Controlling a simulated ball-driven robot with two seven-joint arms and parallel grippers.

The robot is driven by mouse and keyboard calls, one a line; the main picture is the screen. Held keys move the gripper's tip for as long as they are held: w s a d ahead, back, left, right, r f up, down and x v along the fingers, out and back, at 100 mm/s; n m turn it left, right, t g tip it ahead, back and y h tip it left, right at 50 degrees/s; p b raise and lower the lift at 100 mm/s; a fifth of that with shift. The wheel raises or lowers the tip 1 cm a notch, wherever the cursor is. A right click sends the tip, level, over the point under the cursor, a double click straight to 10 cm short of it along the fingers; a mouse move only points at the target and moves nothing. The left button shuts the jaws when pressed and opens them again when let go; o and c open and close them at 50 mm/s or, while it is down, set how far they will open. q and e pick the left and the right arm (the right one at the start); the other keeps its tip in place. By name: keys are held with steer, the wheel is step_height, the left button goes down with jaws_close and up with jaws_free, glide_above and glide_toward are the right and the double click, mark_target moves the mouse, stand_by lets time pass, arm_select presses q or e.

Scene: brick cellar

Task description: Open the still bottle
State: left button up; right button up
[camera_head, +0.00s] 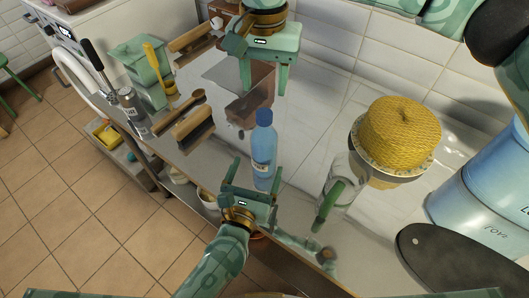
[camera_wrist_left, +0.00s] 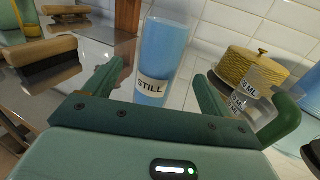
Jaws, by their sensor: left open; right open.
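The still bottle (camera_head: 264,150), clear blue with a blue cap (camera_head: 265,117), stands upright on the shiny counter. In the left wrist view the bottle (camera_wrist_left: 168,45) shows its "STILL" label (camera_wrist_left: 152,87); its cap is out of that view. My left gripper (camera_head: 256,172) is open low at the bottle. Its fingers (camera_wrist_left: 158,85) are on either side of the bottle with visible gaps, not closed on it.
A clear jug with a green handle (camera_head: 333,199) stands right of the bottle, close to my left gripper. A yellow domed object (camera_head: 400,132) sits behind it. Brushes (camera_head: 192,128) and a green container (camera_head: 143,70) are at left. A dark oval board (camera_head: 455,262) lies lower right.

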mark_target(266, 143)
arm_select(q)
steer(key=x, duration=0.9)
steer(key=shift+c, duration=0.2)
